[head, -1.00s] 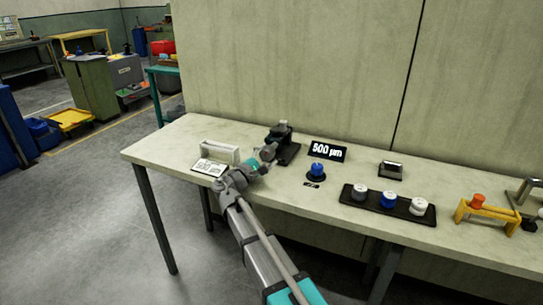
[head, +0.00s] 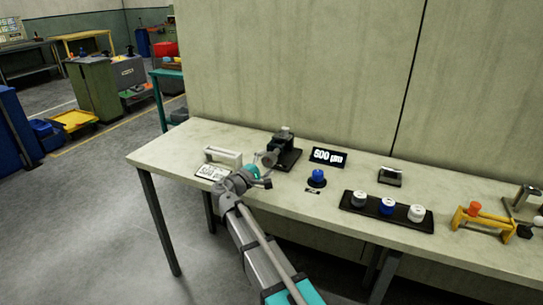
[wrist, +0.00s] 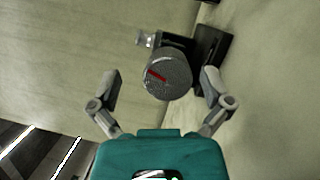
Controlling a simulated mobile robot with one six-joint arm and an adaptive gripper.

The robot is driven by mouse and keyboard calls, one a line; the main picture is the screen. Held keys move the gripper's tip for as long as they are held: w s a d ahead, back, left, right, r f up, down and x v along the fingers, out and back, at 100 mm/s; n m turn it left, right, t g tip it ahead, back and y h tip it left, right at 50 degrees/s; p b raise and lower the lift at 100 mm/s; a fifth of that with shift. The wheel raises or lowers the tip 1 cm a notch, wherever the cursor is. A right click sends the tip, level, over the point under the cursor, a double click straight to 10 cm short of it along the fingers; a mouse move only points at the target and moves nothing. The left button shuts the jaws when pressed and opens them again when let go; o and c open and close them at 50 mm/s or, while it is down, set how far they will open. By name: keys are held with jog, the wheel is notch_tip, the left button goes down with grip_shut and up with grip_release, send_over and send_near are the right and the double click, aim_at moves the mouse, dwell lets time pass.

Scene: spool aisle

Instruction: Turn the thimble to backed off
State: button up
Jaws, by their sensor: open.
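The thimble (wrist: 166,77) is a grey knurled drum with a red line on its end face, seen between my fingers in the wrist view. It sits on a dark stand (wrist: 212,52), which also shows in the head view (head: 285,158). My gripper (wrist: 161,88) is open, one finger to each side of the thimble. I see no clear contact. In the head view my gripper (head: 262,168) is at the thimble's front, and my arm partly hides it there.
A sign (head: 328,156) reading about 500 µm stands right of the stand. A blue knob (head: 317,177) sits before it. A black tray (head: 350,205) holds three spools. A pale holder (head: 223,154) and a printed card (head: 211,172) lie left. Bare table (head: 165,155) is at far left.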

jog(key=s+m+p, duration=0.1)
jog(key=s+r+m+y+p, duration=0.1)
jog(key=m, duration=0.1)
jog(key=shift+a+r+g+p, duration=0.25)
jog(key=shift+a+g+p, duration=0.05)
jog(key=shift+a+p, duration=0.1)
jog(key=s+m+y+p, duration=0.1)
jog(key=m+p, duration=0.1)
jog(key=m, duration=0.1)
jog(key=m+g+y+p, duration=0.35)
jog(key=m+p, duration=0.35)
jog(key=m, duration=0.3)
send_near(271, 159)
jog(key=shift+s+a+f+t, duration=0.1)
jog(key=shift+a+f+t, duration=0.35)
jog(key=shift+a+f, duration=0.3)
jog(key=shift+d, duration=0.1)
jog(key=b+x, duration=0.4)
jog(key=x, duration=0.8)
jog(key=shift+b+x, duration=0.35)
jog(key=shift+x, duration=0.55)
